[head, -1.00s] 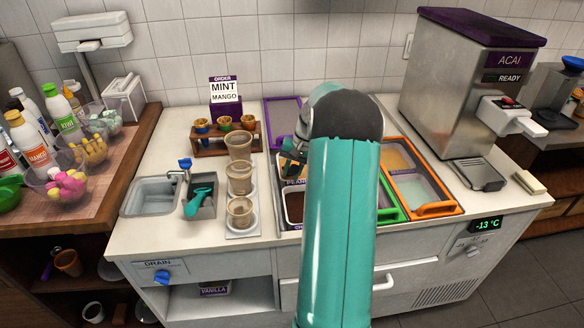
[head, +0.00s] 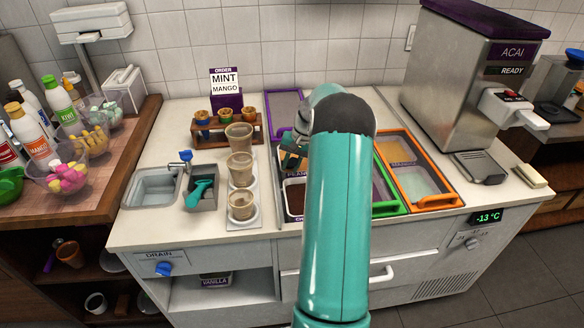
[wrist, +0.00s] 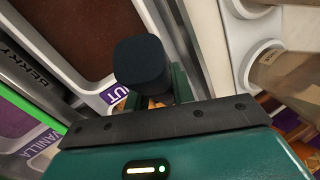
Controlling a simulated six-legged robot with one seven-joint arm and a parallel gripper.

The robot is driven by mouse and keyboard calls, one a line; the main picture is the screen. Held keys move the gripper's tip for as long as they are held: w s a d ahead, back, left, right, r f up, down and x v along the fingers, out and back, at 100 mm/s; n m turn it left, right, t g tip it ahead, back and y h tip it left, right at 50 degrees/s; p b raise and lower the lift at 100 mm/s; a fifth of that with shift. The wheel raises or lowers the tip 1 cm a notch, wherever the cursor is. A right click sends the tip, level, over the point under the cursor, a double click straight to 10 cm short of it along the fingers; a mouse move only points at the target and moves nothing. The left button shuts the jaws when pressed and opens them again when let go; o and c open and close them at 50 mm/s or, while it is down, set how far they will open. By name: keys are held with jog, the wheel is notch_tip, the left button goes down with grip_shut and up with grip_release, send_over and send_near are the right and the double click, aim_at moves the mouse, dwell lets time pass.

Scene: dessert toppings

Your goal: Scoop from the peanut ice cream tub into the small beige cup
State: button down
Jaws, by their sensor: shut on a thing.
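My gripper (head: 292,153) is over the peanut tub, mostly hidden behind my arm in the head view. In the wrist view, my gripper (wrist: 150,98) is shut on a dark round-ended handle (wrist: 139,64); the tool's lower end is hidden. The peanut tub's label (head: 297,177) shows in part, and its "UT" end (wrist: 115,94) shows in the wrist view. A small tan patch is visible by the gripper. The small beige cup (head: 241,206) stands upright, nearest in a row of three cups, left of the tubs. I cannot see inside it clearly.
The medium cup (head: 240,170) and large cup (head: 239,136) stand behind the small one. A dark brown tub (head: 294,197) lies in front of the peanut tub. A teal scoop (head: 201,190) rests in a grey holder left of the cups. The acai machine (head: 455,95) stands right.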

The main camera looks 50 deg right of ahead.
jog(key=shift+w+d, duration=1.65)
jog(key=shift+w, duration=0.3)
jog(key=shift+s+a+f+n+t+h, duration=0.1)
jog(key=shift+s+a+n+t+h, duration=0.2)
jog(key=shift+h, duration=0.25)
jog(key=shift+s+a+n+t+h, duration=0.1)
jog(key=shift+s+n+t+h, duration=0.15)
jog(key=shift+t+h, duration=0.25)
jog(key=shift+s+a+r, duration=0.1)
jog(key=shift+s+r, duration=0.05)
jog(key=shift+r, duration=0.7)
jog(key=shift+s+a+r, duration=0.1)
jog(key=shift+a+r, duration=0.05)
jog(key=shift+r, duration=0.7)
jog(key=shift+s+a+r, duration=0.1)
jog(key=shift+s+r, duration=0.05)
jog(key=shift+r, duration=0.7)
jog(key=shift+s+a+r, duration=0.15)
jog(key=shift+s+r, duration=0.05)
jog(key=shift+r, duration=0.55)
jog(key=shift+s+a+r, duration=0.2)
jog(key=shift+r, duration=0.55)
jog(key=shift+s+a+r, duration=0.15)
jog(key=shift+s+r, duration=0.05)
jog(key=shift+r, duration=0.55)
